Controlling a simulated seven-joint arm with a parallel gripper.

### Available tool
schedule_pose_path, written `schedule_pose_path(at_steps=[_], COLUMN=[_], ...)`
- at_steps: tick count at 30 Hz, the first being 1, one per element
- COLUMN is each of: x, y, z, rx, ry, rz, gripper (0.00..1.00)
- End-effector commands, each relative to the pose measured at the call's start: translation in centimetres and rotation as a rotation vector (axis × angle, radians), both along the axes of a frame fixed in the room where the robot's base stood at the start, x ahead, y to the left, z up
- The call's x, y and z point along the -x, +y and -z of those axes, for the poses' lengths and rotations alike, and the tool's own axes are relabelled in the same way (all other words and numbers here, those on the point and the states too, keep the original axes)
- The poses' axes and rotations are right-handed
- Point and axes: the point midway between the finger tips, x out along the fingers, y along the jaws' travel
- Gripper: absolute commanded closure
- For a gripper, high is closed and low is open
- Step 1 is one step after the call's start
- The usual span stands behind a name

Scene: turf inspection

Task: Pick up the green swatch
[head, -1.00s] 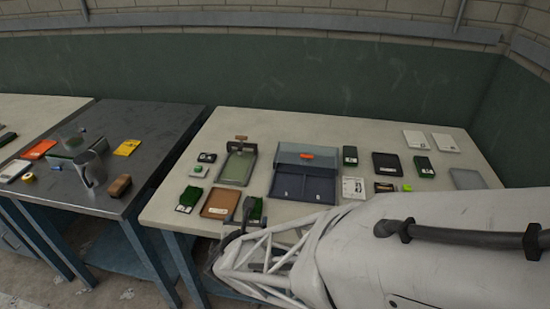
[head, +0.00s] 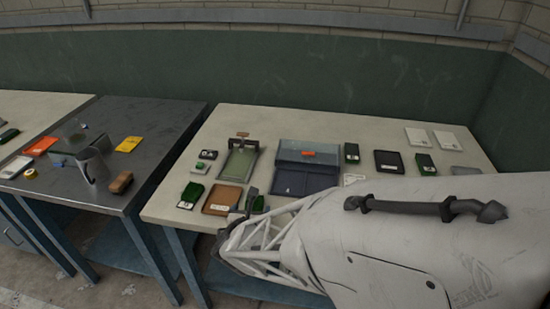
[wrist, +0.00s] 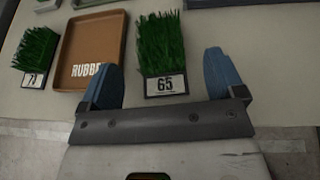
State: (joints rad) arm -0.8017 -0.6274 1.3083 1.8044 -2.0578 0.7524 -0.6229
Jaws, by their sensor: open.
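A green turf swatch (wrist: 162,42) with a label reading 65 stands on the pale bench, between the two blue fingers of my gripper (wrist: 161,68) in the wrist view. The fingers are open and spread wider than the swatch, and neither appears to touch it. In the head view this swatch (head: 256,203) is partly hidden by my arm. Another green swatch (wrist: 38,48), label partly legible as 71, lies farther left. It also shows in the head view (head: 190,194). More dark green swatches, including one at the back (head: 351,152), lie on the bench.
A brown tray (wrist: 84,22) lettered RUBBE lies just left of the swatch, close to my left finger. A grey-blue lidded case (head: 308,153) and a green board (head: 240,163) stand behind. A metal table (head: 150,120) is at left. My arm hides the bench's front right.

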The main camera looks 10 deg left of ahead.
Motion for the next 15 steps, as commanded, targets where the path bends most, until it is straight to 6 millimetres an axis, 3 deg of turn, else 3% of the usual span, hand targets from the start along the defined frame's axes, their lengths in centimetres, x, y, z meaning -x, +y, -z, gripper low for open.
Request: schedule_pose_path(at_steps=[6, 15], x=[-2.2, -2.7], y=[0.2, 0.3], z=[0.9, 1.1], rx=[0.001, 0.001], ry=[0.000, -0.001], rz=[0.002, 0.000], gripper=[0.12, 0.12])
